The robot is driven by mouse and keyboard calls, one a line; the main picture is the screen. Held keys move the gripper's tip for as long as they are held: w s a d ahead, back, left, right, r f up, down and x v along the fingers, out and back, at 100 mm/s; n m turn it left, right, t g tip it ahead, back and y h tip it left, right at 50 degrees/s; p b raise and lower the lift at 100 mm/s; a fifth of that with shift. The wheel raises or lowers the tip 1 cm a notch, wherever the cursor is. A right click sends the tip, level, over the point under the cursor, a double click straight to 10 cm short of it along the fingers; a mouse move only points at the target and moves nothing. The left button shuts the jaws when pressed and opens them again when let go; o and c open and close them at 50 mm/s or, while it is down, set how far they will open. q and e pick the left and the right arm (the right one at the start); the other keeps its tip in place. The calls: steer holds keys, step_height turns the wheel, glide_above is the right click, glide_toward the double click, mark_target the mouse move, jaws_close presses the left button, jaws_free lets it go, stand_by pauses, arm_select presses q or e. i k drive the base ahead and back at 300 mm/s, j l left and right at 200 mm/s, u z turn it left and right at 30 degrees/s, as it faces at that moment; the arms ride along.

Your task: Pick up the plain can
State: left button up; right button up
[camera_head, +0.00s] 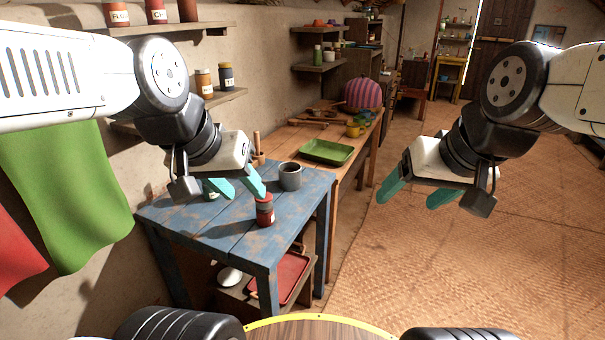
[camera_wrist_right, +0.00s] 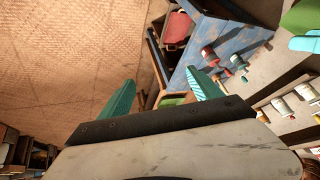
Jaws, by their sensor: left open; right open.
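A red can with a grey band (camera_head: 264,212) stands upright near the front edge of the blue table (camera_head: 190,219). I cannot tell whether it is the plain can. A pale and green item (camera_head: 210,190) is partly hidden behind my left gripper (camera_head: 240,189). That gripper is open and empty above the table, left of and above the red can in the picture. My right gripper (camera_head: 414,197) is open and empty over the floor, right of the table; its two teal fingers stand wide apart in the right wrist view (camera_wrist_right: 162,80).
A dark grey mug (camera_head: 290,178) stands behind the red can. A green tray (camera_head: 327,151) lies on the wooden table beyond. Labelled jars (camera_head: 204,82) stand on wall shelves. A red tray (camera_head: 288,277) sits below the blue table. The woven floor at right is clear.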

mark_target(290, 177)
steer(key=i+l+u, duration=0.1)
steer(key=l, duration=0.35)
steer(key=i+l+u, duration=0.15)
steer(key=l, duration=0.3)
steer(key=i+l+u, duration=0.1)
steer(key=l, duration=0.35)
steer(key=i+l+u, duration=0.15)
steer(key=i, duration=0.2)
steer(key=i+l+u, duration=0.15)
steer(key=i+j+u, duration=0.2)
steer(key=i, duration=0.45)
steer(key=l, duration=0.1)
